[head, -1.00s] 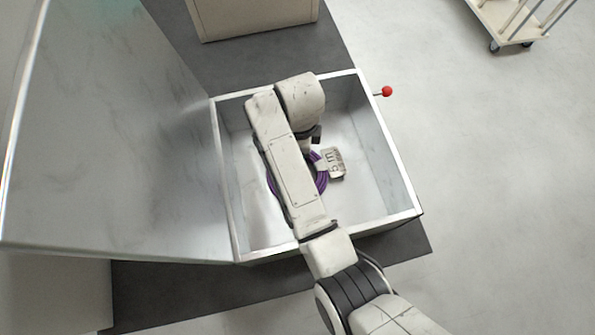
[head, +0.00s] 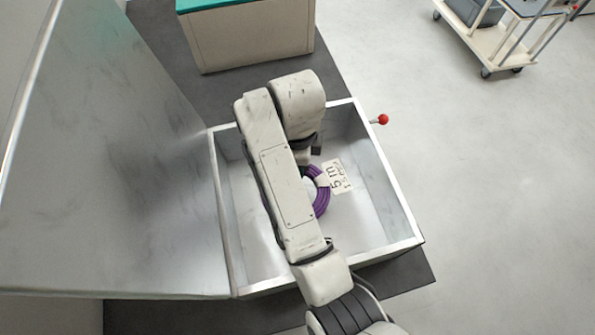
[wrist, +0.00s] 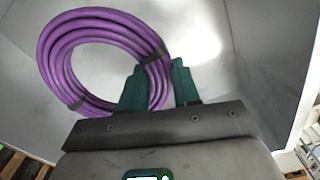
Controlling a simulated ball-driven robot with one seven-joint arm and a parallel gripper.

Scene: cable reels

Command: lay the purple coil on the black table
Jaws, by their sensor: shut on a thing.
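The purple coil (head: 322,201) shows inside the open metal box, partly hidden under my arm in the head view. A white tag marked "5 m" (head: 337,177) is at its upper right. In the wrist view the coil (wrist: 62,62) is a round bundle with dark ties. My gripper (wrist: 160,85) has its green fingers on either side of the coil's right-hand strands, shut on them. The coil appears held over the box floor, but the height of the gap cannot be told. I cannot make out a black table in these views.
The metal box (head: 412,240) has walls all round and a large raised lid (head: 110,170) on its left. A red-knobbed lever (head: 383,119) sticks out at right. A teal-topped cabinet (head: 250,35) stands behind; a trolley (head: 490,45) is far right. The right floor is clear.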

